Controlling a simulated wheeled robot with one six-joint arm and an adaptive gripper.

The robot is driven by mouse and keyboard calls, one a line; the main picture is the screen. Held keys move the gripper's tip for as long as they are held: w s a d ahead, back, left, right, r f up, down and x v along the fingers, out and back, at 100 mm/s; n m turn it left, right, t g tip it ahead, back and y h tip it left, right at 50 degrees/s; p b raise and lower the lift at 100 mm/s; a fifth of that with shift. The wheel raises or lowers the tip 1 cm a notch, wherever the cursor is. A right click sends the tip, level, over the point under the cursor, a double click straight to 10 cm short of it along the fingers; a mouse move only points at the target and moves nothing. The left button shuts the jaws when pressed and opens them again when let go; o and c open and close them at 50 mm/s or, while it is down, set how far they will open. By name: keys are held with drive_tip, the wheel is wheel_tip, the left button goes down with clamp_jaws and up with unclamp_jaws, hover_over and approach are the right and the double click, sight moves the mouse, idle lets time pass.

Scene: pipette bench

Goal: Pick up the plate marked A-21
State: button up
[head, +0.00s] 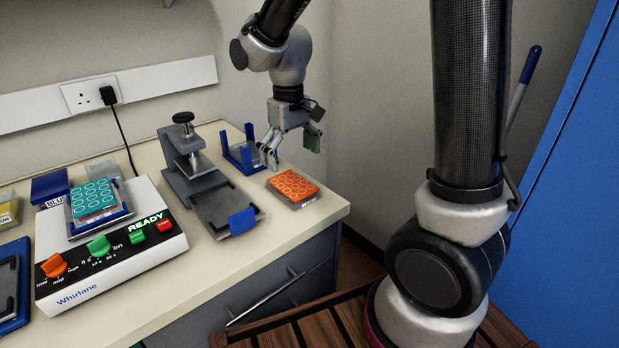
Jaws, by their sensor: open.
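An orange plate (293,185) with rings on its top lies flat on the bench near its right corner. It has a white label on its front side, too small to read. A teal plate (93,197) with rings sits on the shaker at the left; its marking is also too small to read. I cannot tell which plate is A-21. My gripper (269,158) is open and empty, pointing down just behind and to the left of the orange plate, apart from it.
The white shaker (112,260) with coloured knobs reads READY. A blue upright holder (243,152) is close behind my gripper. The bench edge (310,225) is close to the orange plate.

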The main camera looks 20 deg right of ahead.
sight(293, 184)
wheel_tip(293, 184, down, 8)
drive_tip(key=shift+r, duration=0.15)
drive_tip(key=shift+s, duration=0.1)
drive_tip(key=shift+c, duration=0.2)
drive_tip(key=c, duration=1.2)
